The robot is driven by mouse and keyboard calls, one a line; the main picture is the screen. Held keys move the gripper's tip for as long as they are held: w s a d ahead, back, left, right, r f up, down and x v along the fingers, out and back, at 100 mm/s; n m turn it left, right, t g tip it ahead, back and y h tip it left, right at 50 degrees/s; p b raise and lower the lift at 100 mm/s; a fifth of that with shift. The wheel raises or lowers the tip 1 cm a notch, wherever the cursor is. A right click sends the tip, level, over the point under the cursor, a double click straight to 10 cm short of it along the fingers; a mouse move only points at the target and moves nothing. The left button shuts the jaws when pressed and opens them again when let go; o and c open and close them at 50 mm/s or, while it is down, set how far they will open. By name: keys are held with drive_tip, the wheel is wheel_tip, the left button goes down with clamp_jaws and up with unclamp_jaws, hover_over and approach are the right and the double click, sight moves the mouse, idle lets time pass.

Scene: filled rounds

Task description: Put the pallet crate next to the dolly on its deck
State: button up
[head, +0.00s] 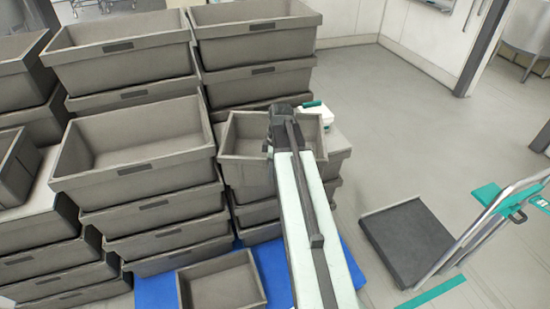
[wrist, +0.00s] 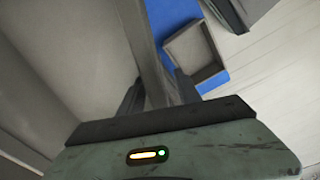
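The dolly's dark grey deck (head: 408,242) lies low on the floor at the right of the head view, bare, with a metal handle frame and green parts on its right. A grey open crate (head: 240,172) tops the stack nearest the dolly, above the blue pallet (head: 345,268). My gripper (head: 284,128) is at this crate, partly hidden by my arm. In the wrist view, my gripper's fingers (wrist: 158,92) stand on either side of a grey crate wall (wrist: 142,50). Whether they press on it is unclear. The crate's inside looks empty where visible.
Another grey crate (head: 222,284) sits low on blue; a crate on blue also shows in the wrist view (wrist: 195,52). Tall crate stacks (head: 140,150) fill the left. A white object with a green handle (head: 316,112) stands behind my gripper. Floor around the dolly is mostly clear.

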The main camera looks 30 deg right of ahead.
wheel_tip(320, 180, down, 3)
drive_tip(key=shift+w+a+b, duration=0.1)
drive_tip(key=shift+b, duration=0.65)
drive_tip(key=shift+r, duration=0.2)
clamp_jaws()
idle(0.5)
